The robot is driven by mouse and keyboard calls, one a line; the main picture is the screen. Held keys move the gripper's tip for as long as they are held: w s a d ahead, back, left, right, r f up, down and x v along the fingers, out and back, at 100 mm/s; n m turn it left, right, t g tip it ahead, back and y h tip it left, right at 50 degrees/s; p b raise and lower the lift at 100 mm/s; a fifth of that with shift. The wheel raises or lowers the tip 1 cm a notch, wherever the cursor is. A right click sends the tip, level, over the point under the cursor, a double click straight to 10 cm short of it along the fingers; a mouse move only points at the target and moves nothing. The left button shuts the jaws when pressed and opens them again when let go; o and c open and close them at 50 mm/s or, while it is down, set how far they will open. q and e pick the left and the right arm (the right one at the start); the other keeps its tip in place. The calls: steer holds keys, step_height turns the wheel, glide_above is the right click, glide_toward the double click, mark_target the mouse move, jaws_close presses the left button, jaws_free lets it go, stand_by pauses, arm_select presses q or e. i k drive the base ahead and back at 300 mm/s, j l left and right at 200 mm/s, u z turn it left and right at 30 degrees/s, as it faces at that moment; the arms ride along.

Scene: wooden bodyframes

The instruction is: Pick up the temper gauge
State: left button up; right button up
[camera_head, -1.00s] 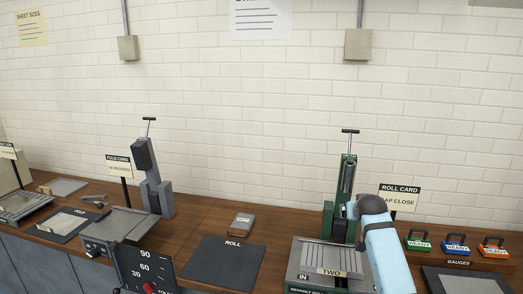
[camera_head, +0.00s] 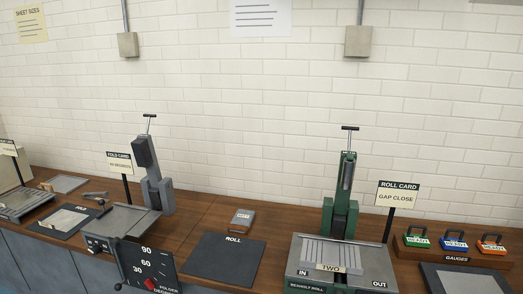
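A wooden rack (camera_head: 456,257) labelled GAUGES stands at the right of the bench. It holds three small handled blocks: a green one (camera_head: 417,240) on the left, a blue one (camera_head: 453,241) in the middle and an orange one (camera_head: 491,244) on the right. Each has a pale label too small to read surely, so I cannot tell which is the temper gauge. Neither of my grippers is in view.
A green roll machine (camera_head: 343,205) stands left of the rack, with a ROLL CARD sign (camera_head: 398,194) between them. A grey fold machine (camera_head: 152,180) and dial plate (camera_head: 147,268) are at left. A dark ROLL mat (camera_head: 227,260) lies empty mid-bench; a small grey-brown block (camera_head: 242,220) lies behind it.

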mark_target(486, 247)
steer(key=z, duration=1.55)
